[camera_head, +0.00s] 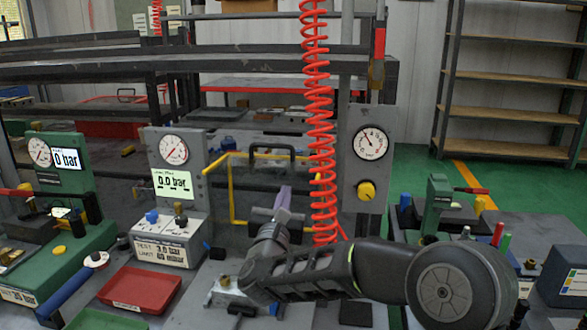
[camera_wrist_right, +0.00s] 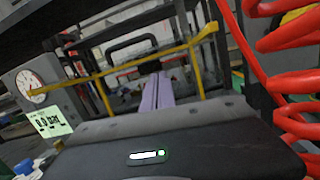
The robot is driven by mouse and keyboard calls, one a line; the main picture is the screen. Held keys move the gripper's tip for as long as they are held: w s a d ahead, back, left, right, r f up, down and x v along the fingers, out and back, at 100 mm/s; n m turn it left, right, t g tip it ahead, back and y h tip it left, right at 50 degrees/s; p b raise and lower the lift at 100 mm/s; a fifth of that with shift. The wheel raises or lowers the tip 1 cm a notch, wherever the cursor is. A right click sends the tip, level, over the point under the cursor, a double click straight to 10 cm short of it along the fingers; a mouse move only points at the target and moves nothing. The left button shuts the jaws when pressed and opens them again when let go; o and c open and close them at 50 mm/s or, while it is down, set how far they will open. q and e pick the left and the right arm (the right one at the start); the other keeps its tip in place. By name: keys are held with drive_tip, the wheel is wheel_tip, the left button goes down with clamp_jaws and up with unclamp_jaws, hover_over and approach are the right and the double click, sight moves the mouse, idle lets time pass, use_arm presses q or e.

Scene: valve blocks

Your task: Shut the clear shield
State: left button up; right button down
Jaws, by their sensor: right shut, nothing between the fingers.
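The clear shield (camera_head: 232,196) is a see-through panel in a yellow frame with a black handle (camera_head: 272,148) along its top. It stands raised behind the grey test bench, between the middle gauge box and the gauge post. It also shows in the right wrist view (camera_wrist_right: 140,61), with the handle beyond the upper bar. My right gripper (camera_head: 284,194) is shut and empty, its pale purple fingers pointing up and away in front of the shield. In the right wrist view the fingers (camera_wrist_right: 158,92) overlap the frame; I cannot tell whether they touch it. My left gripper is not in view.
A red coiled hose (camera_head: 318,110) hangs just right of the shield. The gauge post (camera_head: 368,130) with a yellow knob stands beyond it. The middle gauge box (camera_head: 178,160) reads 0.0 bar. A red tray (camera_head: 141,289) lies at the front left.

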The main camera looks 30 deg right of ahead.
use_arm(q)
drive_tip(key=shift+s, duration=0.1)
use_arm(e)
drive_tip(key=shift+s+a, duration=0.1)
drive_tip(key=shift+s, duration=0.05)
use_arm(q)
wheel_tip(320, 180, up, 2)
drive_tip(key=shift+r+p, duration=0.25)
drive_tip(key=shift+p, duration=0.95)
use_arm(e)
drive_tip(key=x, duration=1)
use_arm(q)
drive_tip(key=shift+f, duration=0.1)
